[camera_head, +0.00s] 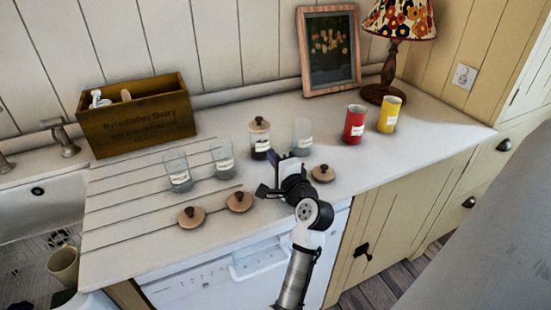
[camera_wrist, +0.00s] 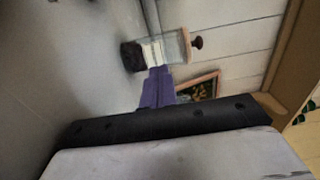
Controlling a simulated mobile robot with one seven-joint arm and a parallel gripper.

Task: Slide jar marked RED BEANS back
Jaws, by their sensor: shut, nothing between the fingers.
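A clear glass jar (camera_head: 260,142) with a wooden knobbed lid, a white label and dark contents at the bottom stands upright on the counter. The label's words are too small to read. In the wrist view this jar (camera_wrist: 165,50) appears on its side because the camera is rolled. My gripper (camera_head: 273,158) is in front of the jar, reaching in from the lower right. In the wrist view its purple fingers (camera_wrist: 157,82) are together and empty, with their tips at or very near the jar's label side. I cannot tell whether they touch it.
An open glass jar (camera_head: 302,137) stands close to the right, and two more glass jars (camera_head: 178,171) (camera_head: 222,158) stand left. Loose wooden lids (camera_head: 239,202) lie in front, one (camera_head: 323,173) right of my gripper. Red (camera_head: 354,125) and yellow (camera_head: 389,115) canisters stand farther right.

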